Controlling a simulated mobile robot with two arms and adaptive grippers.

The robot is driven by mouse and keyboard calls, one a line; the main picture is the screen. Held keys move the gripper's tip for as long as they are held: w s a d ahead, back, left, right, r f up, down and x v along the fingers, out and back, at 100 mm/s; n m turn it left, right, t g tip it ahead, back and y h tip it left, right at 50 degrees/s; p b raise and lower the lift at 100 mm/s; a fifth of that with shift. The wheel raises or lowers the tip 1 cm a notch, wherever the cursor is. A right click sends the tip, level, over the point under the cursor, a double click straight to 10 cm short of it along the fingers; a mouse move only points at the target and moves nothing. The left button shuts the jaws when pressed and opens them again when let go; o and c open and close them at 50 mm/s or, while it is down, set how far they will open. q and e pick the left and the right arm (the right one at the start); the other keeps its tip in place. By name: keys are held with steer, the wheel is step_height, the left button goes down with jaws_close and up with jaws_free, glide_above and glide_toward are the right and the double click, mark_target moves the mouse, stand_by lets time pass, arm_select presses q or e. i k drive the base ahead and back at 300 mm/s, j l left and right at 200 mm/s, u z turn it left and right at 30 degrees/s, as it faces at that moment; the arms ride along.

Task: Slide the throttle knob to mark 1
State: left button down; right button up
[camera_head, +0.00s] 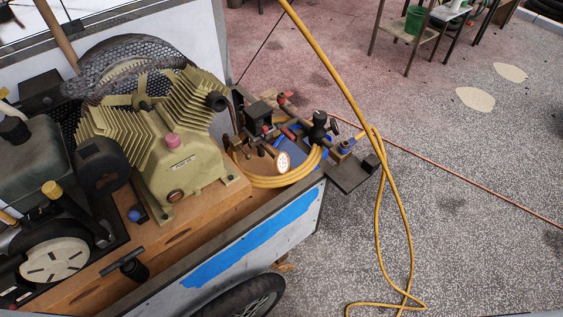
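The compressor cart fills the left half of the head view, with a beige finned compressor (180,165) on its wooden bed (195,220). A dark engine (40,150) stands at the far left, with a beige slotted disc (55,260) on its near side. I cannot clearly pick out the throttle knob or its marks. Small controls on the engine include a yellow-capped part (52,190) and a black panel (20,292) with tiny markings at the lower left edge. A black T-shaped handle (123,262) stands near the cart's front side. Neither gripper is in view.
A yellow hose (345,85) hangs across the middle and loops on the floor. Valves and a gauge (283,162) sit at the cart's right end. A wheel (245,300) shows below. A small table (405,30) stands behind. The speckled floor at right is mostly open.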

mark_target(47, 204)
steer(key=u, duration=1.9)
